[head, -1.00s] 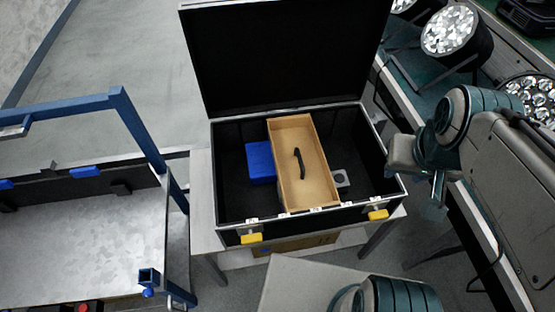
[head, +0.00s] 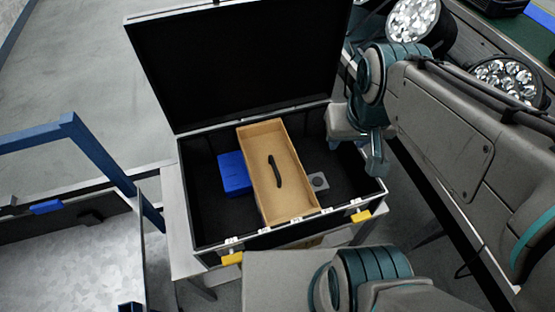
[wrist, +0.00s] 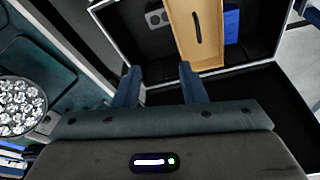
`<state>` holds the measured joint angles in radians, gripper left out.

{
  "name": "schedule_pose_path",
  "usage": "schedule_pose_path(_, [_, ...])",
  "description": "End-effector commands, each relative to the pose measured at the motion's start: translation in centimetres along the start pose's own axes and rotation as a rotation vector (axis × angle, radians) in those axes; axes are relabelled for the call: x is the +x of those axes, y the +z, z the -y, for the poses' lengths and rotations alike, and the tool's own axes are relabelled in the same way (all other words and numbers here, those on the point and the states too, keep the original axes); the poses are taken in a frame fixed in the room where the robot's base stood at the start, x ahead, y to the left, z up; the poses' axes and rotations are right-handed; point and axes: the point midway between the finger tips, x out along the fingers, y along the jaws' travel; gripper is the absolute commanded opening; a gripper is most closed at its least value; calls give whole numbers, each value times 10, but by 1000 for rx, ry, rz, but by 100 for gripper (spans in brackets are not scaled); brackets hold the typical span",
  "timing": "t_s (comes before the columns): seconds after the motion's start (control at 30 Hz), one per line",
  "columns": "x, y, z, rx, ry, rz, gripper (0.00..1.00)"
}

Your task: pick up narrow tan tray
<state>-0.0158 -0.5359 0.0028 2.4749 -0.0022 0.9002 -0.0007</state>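The narrow tan tray (head: 292,200) sits in the open black case (head: 205,215), running from its back wall to its front edge. A dark, curved handle-like piece (head: 275,172) lies inside the tray. In the wrist view the tray (wrist: 182,30) is ahead of my gripper (wrist: 157,72), whose two blue-grey fingers are apart with nothing between them. In the head view my gripper (head: 375,155) is at the case's right rim, to the right of the tray and apart from it.
A blue block (head: 234,174) lies left of the tray, and a small grey piece (head: 318,182) lies right of it. The case lid (head: 240,60) stands open at the back. A blue-framed cart (head: 100,155) stands at left.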

Motion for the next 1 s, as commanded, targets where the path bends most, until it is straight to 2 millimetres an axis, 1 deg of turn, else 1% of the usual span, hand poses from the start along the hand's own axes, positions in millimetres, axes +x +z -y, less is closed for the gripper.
schedule_pose_path(0.03, [14, -4, 3, -11, -3, 16, 37])
schedule_pose_path(0.17, [47, -24, 15, -44, -12, 61, 37])
schedule_pose_path(0.27, [77, -41, 28, -77, -19, 99, 37])
schedule_pose_path(0.37, [109, -58, 44, -111, -26, 136, 37])
schedule_pose_path(0.4, [123, -63, 50, -124, -29, 152, 37])
schedule_pose_path(0.47, [144, -71, 61, -144, -32, 174, 37])
schedule_pose_path(0.5, [159, -76, 68, -157, -34, 189, 37])
schedule_pose_path(0.57, [181, -83, 80, -177, -36, 211, 37])
schedule_pose_path(0.6, [195, -87, 87, -189, -38, 225, 37])
schedule_pose_path(0.7, [228, -94, 104, -216, -41, 255, 37])
schedule_pose_path(0.8, [253, -98, 118, -237, -42, 278, 37])
schedule_pose_path(0.83, [258, -99, 121, -242, -42, 283, 37])
schedule_pose_path(0.9, [268, -101, 126, -250, -43, 292, 37])
schedule_pose_path(1.0, [277, -102, 131, -257, -43, 299, 37])
